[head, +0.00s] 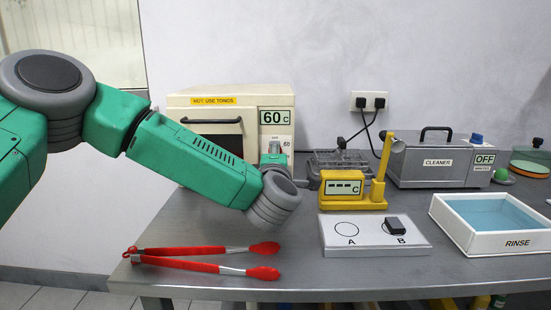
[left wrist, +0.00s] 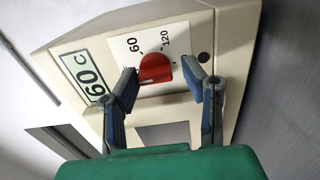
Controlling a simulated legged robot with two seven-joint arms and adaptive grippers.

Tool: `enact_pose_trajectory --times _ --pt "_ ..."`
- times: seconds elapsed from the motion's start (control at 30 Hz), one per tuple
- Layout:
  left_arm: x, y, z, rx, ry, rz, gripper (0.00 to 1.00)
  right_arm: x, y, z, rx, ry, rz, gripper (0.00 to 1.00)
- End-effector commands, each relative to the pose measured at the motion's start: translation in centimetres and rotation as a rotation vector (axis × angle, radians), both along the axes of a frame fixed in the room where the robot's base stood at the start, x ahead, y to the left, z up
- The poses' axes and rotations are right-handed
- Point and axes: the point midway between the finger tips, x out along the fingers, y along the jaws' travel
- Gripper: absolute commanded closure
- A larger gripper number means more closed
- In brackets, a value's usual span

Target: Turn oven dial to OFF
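The cream oven (head: 235,103) stands at the back left of the table, with a "60 C" display and a "HOT USE TONGS" label. Its red dial (left wrist: 155,68) shows in the left wrist view on a white scale plate with 60 and 120 marks. My left gripper (left wrist: 165,73) is open, with one fingertip on each side of the dial. The left fingertip is close to the dial; I cannot tell if it touches. A gap shows on the right side. In the head view my left arm hides most of the dial area. My right gripper is not in view.
Red tongs (head: 205,262) lie at the table's front left. A yellow thermometer device (head: 343,187), a board marked A and B (head: 372,246), a wire basket (head: 338,163), a cleaner box (head: 438,160) and a rinse tray (head: 480,240) stand to the right.

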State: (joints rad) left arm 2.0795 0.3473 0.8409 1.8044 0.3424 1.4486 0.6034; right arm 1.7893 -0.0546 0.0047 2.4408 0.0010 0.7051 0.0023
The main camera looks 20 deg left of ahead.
Motion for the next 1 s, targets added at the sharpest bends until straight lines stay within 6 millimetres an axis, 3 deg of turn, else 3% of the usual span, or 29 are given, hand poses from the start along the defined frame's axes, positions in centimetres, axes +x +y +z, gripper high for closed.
enact_pose_trajectory --times 0.37,0.8,1.0 --pt "-0.5 -0.1 0.3 -0.001 -0.005 0.001 0.62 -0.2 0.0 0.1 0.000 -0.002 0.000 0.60" --pt "-8.6 -2.5 0.1 0.002 -0.002 -0.002 0.62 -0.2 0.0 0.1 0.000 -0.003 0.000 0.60" --pt "-10.9 -3.1 0.0 0.000 -0.001 0.000 0.62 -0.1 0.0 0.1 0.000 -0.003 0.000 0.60"
